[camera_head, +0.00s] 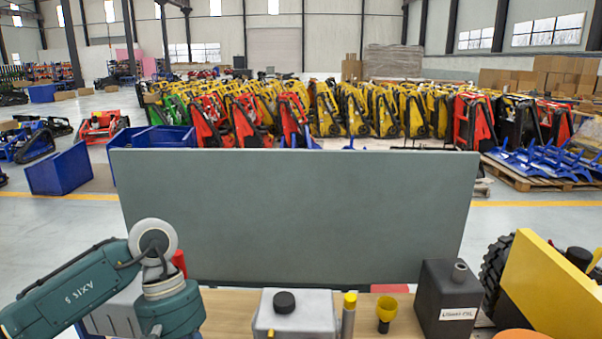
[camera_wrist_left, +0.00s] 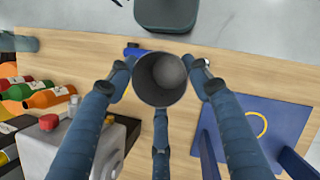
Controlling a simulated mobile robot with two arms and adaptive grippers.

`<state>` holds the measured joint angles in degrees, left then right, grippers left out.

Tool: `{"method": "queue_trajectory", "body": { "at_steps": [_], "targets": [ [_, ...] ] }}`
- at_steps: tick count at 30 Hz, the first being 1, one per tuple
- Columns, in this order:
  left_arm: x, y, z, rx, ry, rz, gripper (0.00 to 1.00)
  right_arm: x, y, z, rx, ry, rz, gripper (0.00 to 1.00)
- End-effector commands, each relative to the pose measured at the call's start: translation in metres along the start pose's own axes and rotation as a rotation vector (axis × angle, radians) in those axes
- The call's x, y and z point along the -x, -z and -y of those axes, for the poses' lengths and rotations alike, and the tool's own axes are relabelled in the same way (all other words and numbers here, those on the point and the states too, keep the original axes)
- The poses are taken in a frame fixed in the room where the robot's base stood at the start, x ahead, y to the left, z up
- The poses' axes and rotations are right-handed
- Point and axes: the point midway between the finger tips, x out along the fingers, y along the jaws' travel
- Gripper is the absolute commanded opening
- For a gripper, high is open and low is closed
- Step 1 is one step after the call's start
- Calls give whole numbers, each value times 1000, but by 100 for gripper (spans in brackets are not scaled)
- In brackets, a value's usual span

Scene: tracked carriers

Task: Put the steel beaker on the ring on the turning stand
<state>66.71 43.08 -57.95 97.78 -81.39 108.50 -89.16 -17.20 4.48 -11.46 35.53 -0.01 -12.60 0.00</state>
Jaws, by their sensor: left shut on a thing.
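The steel beaker (camera_wrist_left: 160,80) is in the left wrist view, seen into its open, dark grey mouth. My left gripper (camera_wrist_left: 162,68) is shut on it, with blue-grey fingers at its left and right sides and a third finger below it in the picture. A blue square plate (camera_wrist_left: 233,112) with a yellow ring (camera_wrist_left: 265,124) on it lies to the right of the beaker, partly covered by a finger. It looks like the stand; I cannot tell whether it turns. The beaker is apart from the ring. My right gripper is in neither view.
The head view shows a grey can (camera_head: 296,318), a yellow funnel (camera_head: 386,309) and a black can (camera_head: 447,300) before a grey-green panel (camera_head: 300,215).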

Motion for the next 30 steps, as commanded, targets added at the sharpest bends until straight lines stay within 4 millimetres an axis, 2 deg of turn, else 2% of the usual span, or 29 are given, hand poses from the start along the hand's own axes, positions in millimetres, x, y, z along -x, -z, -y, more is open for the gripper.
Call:
{"method": "queue_trajectory", "body": {
  "at_steps": [3, 9, 15, 27, 30],
  "targets": [
    [-8, -16, 22, -274, 115, -5, 17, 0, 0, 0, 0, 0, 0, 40],
    [-14, -31, 46, -539, 224, -6, 17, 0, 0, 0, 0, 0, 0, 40],
    [-14, -33, 48, -592, 246, -11, 17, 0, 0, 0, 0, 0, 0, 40],
    [-16, -32, 49, -576, 237, -5, 17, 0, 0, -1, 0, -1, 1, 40],
    [-15, -31, 44, -550, 225, -4, 17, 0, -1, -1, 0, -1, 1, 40]
  ]
}}
